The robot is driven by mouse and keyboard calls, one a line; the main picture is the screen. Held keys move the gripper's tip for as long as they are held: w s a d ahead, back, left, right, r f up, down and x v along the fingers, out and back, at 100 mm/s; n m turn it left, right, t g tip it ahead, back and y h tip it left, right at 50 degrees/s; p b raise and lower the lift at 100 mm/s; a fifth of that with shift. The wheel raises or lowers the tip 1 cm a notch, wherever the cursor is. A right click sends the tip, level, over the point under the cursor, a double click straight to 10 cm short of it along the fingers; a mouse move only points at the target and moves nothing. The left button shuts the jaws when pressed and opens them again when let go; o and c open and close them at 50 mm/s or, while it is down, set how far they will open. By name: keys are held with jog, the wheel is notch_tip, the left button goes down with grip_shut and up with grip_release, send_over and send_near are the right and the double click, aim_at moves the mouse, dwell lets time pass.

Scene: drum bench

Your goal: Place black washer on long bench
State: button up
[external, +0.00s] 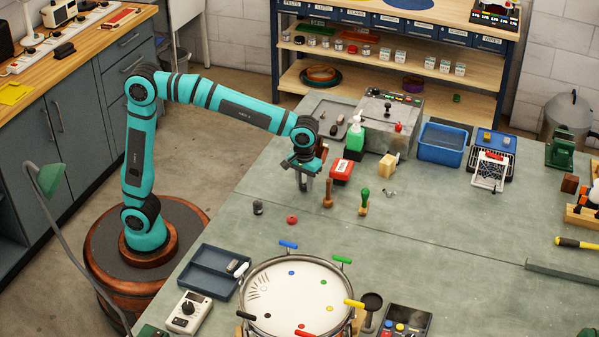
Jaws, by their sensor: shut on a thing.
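My gripper (304,184) points down above the large grey-green bench (440,235), near its left edge. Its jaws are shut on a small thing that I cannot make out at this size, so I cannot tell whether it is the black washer. A red ring-shaped piece (291,219) lies on the bench just below and left of the gripper. A small dark cylinder-like piece (257,208) stands farther left.
A drum (285,293) with coloured keys sits at the front, beside a blue-grey tray (207,273). The bench's middle right is clear.

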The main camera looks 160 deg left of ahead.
aim_at(304, 185)
jog(key=shift+f, duration=0.3)
jog(key=shift+f, duration=0.15)
jog(key=o, duration=0.9)
jog(key=shift+o, duration=0.2)
notch_tip(304, 185, up, 12)
